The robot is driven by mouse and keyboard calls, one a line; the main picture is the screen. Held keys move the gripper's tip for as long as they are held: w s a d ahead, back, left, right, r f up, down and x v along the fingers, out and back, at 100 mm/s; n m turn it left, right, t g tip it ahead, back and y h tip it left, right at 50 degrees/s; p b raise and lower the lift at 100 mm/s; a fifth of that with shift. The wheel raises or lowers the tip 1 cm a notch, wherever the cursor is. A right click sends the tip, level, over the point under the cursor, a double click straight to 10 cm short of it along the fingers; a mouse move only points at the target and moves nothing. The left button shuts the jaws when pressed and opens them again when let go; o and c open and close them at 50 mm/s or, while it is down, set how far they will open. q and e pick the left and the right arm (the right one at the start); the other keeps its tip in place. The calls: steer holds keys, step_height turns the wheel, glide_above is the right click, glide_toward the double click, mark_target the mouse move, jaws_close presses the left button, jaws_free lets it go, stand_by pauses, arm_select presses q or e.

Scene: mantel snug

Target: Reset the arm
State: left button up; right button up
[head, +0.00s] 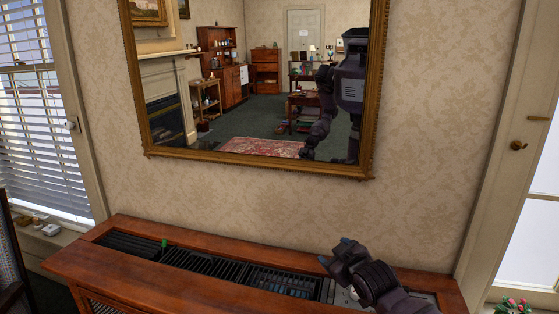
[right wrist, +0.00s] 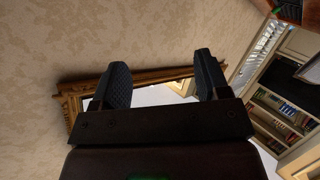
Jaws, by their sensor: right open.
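My right gripper (head: 335,252) is raised over the right part of a wooden cabinet (head: 70,262), in front of the papered wall. In the right wrist view its two dark fingers (right wrist: 160,85) stand wide apart with nothing between them. Behind the fingers, that view shows a gilt frame edge and wall. My right forearm comes in from the lower right in the head view. My left gripper is not in view.
A gilt-framed mirror (head: 150,152) hangs above the cabinet and reflects the room and my body. The cabinet top has dark slatted grilles (head: 205,265) and a small green item (head: 164,244).

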arm_select(q)
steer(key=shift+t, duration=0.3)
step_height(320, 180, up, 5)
steer(key=p, duration=0.4)
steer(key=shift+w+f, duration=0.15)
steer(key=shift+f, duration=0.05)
arm_select(e)
steer(key=s+d+f+m+g+h, duration=0.1)
steer(key=s+d+f, duration=0.3)
steer(key=s, duration=1)
steer(key=s+d+f+m+h, duration=0.1)
steer(key=s+d+f+m, duration=0.3)
steer(key=s, duration=1.1)
steer(key=s+d+f+m+g+h, duration=0.1)
steer(key=s+d+f, duration=0.4)
steer(key=s, duration=1)
step_height(320, 180, down, 3)
steer(key=shift+s+f+m+g+h, duration=0.15)
steer(key=shift+m+g+h, duration=0.15)
steer(key=shift+m+h, duration=0.4)
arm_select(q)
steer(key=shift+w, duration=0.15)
arm_select(e)
steer(key=shift+a, duration=0.1)
